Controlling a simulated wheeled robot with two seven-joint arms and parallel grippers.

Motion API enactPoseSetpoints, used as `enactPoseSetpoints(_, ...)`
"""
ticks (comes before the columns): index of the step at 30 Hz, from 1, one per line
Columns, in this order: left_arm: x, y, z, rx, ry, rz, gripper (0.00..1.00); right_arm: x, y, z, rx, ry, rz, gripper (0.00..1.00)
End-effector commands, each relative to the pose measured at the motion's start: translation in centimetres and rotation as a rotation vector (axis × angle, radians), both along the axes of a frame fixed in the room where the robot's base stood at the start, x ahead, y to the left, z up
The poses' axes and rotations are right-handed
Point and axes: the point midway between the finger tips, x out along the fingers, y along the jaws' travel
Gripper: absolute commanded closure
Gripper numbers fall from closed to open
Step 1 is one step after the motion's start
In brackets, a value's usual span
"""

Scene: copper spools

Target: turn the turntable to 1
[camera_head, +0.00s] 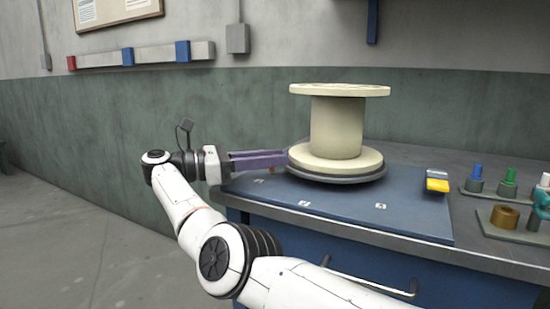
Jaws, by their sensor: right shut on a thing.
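The turntable (335,180) is a dark grey disc on the blue mat (345,208), at the left part of the bench. A large cream spool (337,128) stands upright on it. My right gripper (282,158) reaches in from the left, its long purple-grey fingers level at the disc's left edge. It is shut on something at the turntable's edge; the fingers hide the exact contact. A small orange bit (271,169) shows just under the fingers. Small white marks (304,203) and (380,206) lie on the mat; their figures are too small to read. My left gripper is out of view.
Farther right are grey plates with coloured pegs (476,177), a copper spool (504,216) and a teal piece (541,204). A wall (150,125) stands behind.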

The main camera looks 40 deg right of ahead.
Motion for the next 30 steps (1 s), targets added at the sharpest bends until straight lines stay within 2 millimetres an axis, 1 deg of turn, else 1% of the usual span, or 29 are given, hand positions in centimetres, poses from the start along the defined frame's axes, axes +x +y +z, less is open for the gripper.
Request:
enactPoseSetpoints(16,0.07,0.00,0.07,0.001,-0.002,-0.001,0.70,0.07,0.04,0.03,0.001,-0.002,-0.002,1.00)
enactPoseSetpoints(17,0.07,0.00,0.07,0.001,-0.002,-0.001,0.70,0.08,0.04,0.04,0.001,-0.002,-0.002,0.75)
enactPoseSetpoints(19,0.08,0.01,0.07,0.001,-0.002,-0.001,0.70,0.08,0.04,0.05,0.000,-0.001,-0.002,0.63)
enactPoseSetpoints(20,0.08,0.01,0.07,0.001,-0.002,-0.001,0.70,0.06,0.06,0.04,0.000,-0.001,-0.002,0.61)
enactPoseSetpoints(30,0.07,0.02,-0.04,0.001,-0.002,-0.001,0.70,-0.08,0.29,-0.07,0.001,0.000,-0.008,0.61)
